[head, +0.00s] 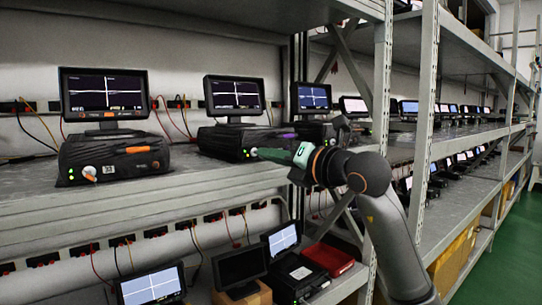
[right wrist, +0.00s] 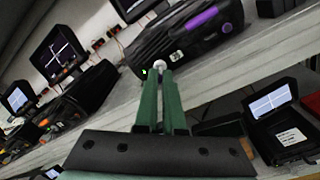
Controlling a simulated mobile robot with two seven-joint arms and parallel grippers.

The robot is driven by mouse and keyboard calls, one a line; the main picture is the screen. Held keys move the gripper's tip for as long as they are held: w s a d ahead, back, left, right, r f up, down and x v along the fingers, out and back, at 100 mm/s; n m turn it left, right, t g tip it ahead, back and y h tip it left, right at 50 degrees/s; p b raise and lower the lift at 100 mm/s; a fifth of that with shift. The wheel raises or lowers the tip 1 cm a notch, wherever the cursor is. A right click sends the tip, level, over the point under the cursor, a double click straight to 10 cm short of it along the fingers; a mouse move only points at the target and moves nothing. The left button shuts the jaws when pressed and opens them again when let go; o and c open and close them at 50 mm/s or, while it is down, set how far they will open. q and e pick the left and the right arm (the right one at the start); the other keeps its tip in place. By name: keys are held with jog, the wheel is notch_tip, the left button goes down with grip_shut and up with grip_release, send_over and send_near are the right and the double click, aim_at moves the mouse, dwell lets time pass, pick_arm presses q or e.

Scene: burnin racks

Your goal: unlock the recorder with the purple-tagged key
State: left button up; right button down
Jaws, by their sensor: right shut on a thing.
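The recorder (head: 222,139) with a purple strip (head: 282,136) on top stands on the shelf; its dark case also shows in the right wrist view (right wrist: 180,42). My right gripper (head: 256,152) reaches its front from the right. In the right wrist view its green fingers (right wrist: 160,74) are closed together, shut on what seems to be the key, mostly hidden between them. A small pale round part (right wrist: 158,65) shows at the fingertips, against the recorder's front, beside a green light. I cannot tell whether the key is in the lock. My left gripper is not in view.
Another recorder (head: 110,160) with an orange strip stands to the left. More recorders line the shelf to the right. A rack upright (head: 424,120) stands just right of my forearm. The lower shelf holds screens, a black case (head: 296,277) and a red box (head: 328,259).

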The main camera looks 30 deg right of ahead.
jog(key=shift+m, duration=0.9)
jog(key=c, duration=1)
grip_release()
jog(key=s, duration=0.4)
jog(key=s+d, duration=0.1)
jog(key=s, duration=0.7)
jog(key=shift+s+d+b, duration=0.2)
jog(key=shift+d+b, duration=0.1)
jog(key=shift+b, duration=0.05)
